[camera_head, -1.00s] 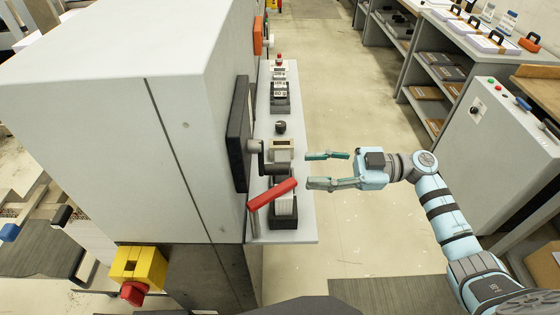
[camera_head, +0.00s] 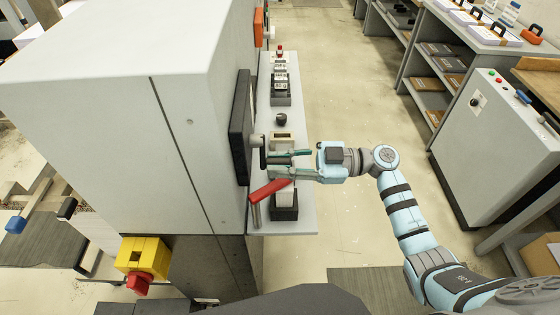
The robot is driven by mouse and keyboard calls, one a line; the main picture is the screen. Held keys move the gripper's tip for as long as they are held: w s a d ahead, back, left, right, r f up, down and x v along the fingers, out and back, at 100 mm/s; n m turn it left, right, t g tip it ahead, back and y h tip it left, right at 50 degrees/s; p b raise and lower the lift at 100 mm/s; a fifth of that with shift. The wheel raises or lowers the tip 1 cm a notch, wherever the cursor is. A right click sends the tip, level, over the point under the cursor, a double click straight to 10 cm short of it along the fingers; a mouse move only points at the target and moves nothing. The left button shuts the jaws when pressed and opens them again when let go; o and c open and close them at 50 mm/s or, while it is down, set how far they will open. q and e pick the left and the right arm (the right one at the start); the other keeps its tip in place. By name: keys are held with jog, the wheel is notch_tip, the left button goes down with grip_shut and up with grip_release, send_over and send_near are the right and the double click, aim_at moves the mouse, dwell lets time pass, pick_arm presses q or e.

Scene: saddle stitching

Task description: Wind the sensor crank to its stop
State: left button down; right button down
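The crank (camera_head: 257,141) is a grey arm with a dark handle, sticking out from the black panel (camera_head: 239,130) on the side of the big grey machine. My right gripper (camera_head: 272,163) reaches in from the right with its two green fingers at the crank's handle. The fingers look apart, one above the other, with the handle about level with the gap. Whether they touch it is too small to tell. The fingers partly hide the handle and the small block behind. My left gripper is not in view.
A round black knob (camera_head: 281,119) and small devices lie farther up the shelf. The floor (camera_head: 350,100) right of the shelf is clear.

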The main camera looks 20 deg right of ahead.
jog(key=shift+w, duration=0.1)
jog(key=n+b, duration=0.1)
jog(key=w+n+b, duration=0.1)
jog(key=n+b, duration=0.1)
jog(key=shift+w+d+f+n, duration=0.1)
jog(key=shift+d+f+n, duration=0.05)
jog(key=shift+f+n, duration=0.2)
jog(key=n+b, duration=0.1)
jog(key=w+n+b, duration=0.1)
jog(key=shift+w+d+f+n, duration=0.1)
jog(key=shift+d+n, duration=0.1)
jog(key=shift+n, duration=0.15)
jog(key=w+d+r+n+b, duration=0.1)
jog(key=w+r+n+b, duration=0.3)
jog(key=n+b, duration=0.9)
jog(key=shift+w+r+n, duration=0.35)
jog(key=shift+r+n, duration=0.4)
jog(key=shift+n, duration=1.45)
jog(key=c, duration=1.4)
grip_release()
jog(key=shift+c, duration=0.2)
